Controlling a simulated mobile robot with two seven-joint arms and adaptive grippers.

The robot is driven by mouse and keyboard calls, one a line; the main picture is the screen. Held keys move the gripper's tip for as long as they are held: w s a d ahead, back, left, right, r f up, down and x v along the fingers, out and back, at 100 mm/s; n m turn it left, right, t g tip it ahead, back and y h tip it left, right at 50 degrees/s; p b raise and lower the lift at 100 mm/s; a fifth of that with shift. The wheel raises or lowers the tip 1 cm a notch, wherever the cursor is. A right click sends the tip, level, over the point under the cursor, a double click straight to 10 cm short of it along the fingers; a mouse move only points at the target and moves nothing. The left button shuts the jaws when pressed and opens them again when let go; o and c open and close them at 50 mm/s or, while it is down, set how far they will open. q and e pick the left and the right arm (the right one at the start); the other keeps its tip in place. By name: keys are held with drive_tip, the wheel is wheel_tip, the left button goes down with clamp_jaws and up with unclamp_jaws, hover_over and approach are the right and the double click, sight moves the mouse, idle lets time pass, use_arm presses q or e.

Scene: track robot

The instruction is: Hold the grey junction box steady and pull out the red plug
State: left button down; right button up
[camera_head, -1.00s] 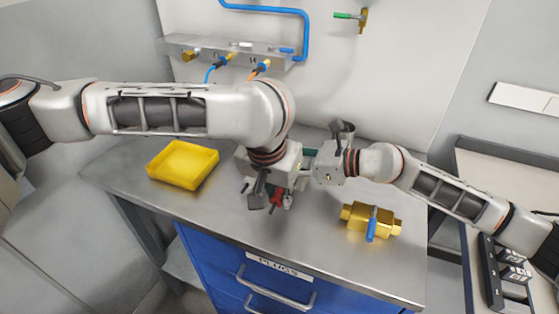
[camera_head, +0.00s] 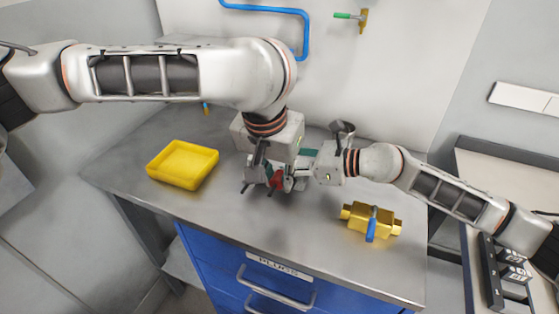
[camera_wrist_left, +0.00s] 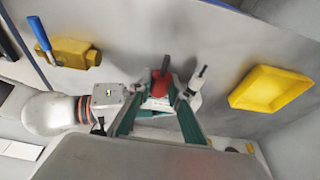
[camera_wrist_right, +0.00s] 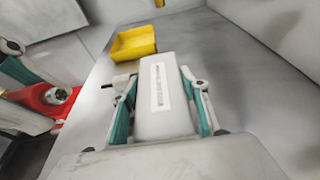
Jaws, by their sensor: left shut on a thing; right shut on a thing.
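The red plug (camera_head: 276,180) shows below my left gripper (camera_head: 262,176) in the head view, partly covered by the fingers. In the left wrist view the plug (camera_wrist_left: 160,84) stands between the fingers of my left gripper, which is shut on it. The grey junction box (camera_wrist_right: 166,98), pale with a label strip, lies between the fingers of my right gripper (camera_wrist_right: 167,82), which is shut on it. In the head view the box is mostly hidden by the grippers.
A yellow tray (camera_head: 182,164) stands on the bench (camera_head: 215,215) at the left. A brass valve with a blue handle (camera_head: 371,220) lies at the right. A blue drawer unit (camera_head: 245,275) is below. The front middle of the bench is clear.

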use_arm(q)
drive_tip(key=shift+r, duration=0.2)
use_arm(e)
drive_tip(key=o, duration=1.3)
